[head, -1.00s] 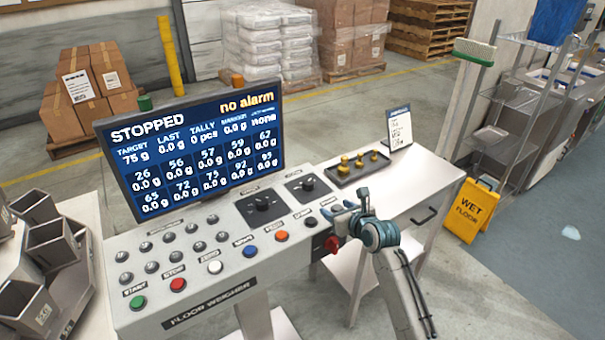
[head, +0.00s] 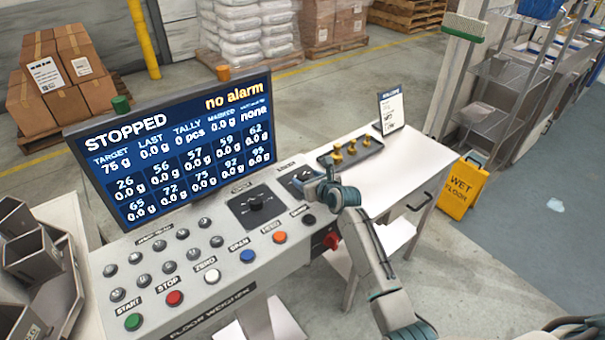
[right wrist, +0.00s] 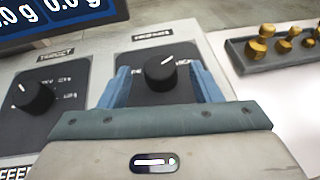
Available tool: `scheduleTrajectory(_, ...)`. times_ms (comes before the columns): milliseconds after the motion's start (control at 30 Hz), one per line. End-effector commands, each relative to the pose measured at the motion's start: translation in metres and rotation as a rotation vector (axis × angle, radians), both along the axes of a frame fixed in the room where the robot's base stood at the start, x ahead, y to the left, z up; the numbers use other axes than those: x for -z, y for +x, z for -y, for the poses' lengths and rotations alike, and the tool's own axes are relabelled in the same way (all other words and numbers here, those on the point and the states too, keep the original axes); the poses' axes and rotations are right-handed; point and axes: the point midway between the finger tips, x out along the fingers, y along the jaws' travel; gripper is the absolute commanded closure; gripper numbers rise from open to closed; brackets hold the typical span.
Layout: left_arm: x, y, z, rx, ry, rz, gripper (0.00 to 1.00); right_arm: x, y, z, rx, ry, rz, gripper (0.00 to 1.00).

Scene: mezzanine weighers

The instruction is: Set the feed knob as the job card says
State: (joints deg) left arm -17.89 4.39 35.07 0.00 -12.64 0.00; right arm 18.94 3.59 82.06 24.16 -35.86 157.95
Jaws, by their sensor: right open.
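The control panel (head: 205,262) has two black rotary knobs on dark plates. The left knob (head: 255,203) sits under a label that reads "TARGET" in the right wrist view (right wrist: 32,97). The right knob (right wrist: 160,71) has a label too blurred to read for certain; its white mark points to the upper right. My right gripper (head: 318,187) is open over the right knob's plate. In the right wrist view its blue fingers (right wrist: 161,84) stand on either side of that knob, with gaps showing. The job card (head: 391,112) stands on the side table, its text too small to read. My left gripper is out of view.
The screen (head: 175,150) reads "STOPPED" and "no alarm". Several buttons line the panel front, and a red knob (head: 331,241) is on its right end. A tray (head: 367,152) with brass weights lies on the side table (head: 410,165). A yellow wet-floor sign (head: 462,188) stands right.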

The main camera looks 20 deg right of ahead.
Motion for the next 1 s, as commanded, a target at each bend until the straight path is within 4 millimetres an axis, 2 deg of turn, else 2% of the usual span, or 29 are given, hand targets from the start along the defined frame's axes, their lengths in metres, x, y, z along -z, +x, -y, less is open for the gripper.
scheduleTrajectory(100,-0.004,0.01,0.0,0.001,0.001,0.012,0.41,0.005,0.015,-0.004,0.0,0.001,-0.001,0.42)
scheduleTrajectory(300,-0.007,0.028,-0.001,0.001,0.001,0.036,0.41,0.012,0.029,-0.007,0.0,0.001,0.0,0.42)
scheduleTrajectory(667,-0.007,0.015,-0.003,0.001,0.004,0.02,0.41,0.014,0.033,-0.008,0.0,0.0,0.0,0.42)
scheduleTrajectory(767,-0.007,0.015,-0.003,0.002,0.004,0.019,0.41,0.014,0.032,-0.008,0.0,0.0,0.0,0.58)
scheduleTrajectory(900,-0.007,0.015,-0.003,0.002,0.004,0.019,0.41,0.014,0.032,-0.008,0.0,0.0,0.0,0.85)
scheduleTrajectory(1000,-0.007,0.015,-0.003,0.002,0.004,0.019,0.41,0.014,0.032,-0.008,0.0,0.0,0.0,0.86)
